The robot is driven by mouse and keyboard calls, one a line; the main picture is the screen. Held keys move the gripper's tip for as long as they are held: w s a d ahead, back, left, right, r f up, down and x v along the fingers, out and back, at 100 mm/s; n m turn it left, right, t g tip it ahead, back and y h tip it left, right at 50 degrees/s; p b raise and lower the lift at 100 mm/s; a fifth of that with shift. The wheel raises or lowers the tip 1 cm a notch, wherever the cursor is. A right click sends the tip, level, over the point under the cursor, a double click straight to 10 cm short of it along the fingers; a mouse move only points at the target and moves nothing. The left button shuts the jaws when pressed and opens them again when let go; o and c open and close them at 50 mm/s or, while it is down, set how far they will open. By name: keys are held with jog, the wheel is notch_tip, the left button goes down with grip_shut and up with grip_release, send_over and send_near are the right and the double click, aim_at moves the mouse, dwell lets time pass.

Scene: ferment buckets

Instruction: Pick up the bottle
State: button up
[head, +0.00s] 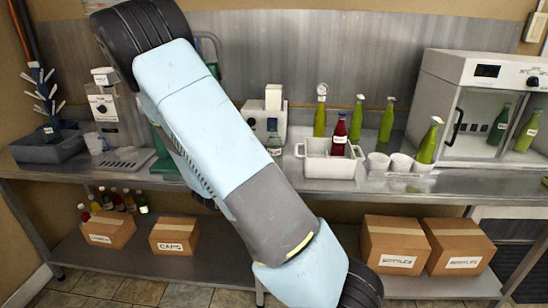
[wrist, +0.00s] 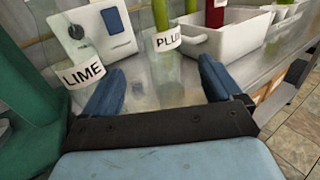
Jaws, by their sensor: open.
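In the wrist view my gripper (wrist: 159,72) is open, with one dark blue finger on each side. A bottle labelled LIME (wrist: 84,73) stands just left of the left finger. In the head view a small clear labelled bottle (head: 274,143) stands on the bench right of my arm. My arm hides the gripper there. The task does not say which bottle.
A white divided crate (head: 330,168) holds a red bottle (head: 339,136); green bottles stand behind it. White cups (head: 401,163) and a white cabinet (head: 470,72) are farther right. A green stand (wrist: 30,110) is close at left in the wrist view.

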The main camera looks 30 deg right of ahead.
aim_at(277, 148)
jog(key=x, duration=0.6)
jog(key=shift+d, duration=0.2)
jog(key=shift+r+x, duration=0.2)
jog(key=shift+x, duration=0.7)
jog(key=shift+r+x, duration=0.2)
jog(key=shift+x, duration=0.65)
jog(key=shift+r+x, duration=0.2)
jog(key=shift+x, duration=0.7)
jog(key=c, duration=1.2)
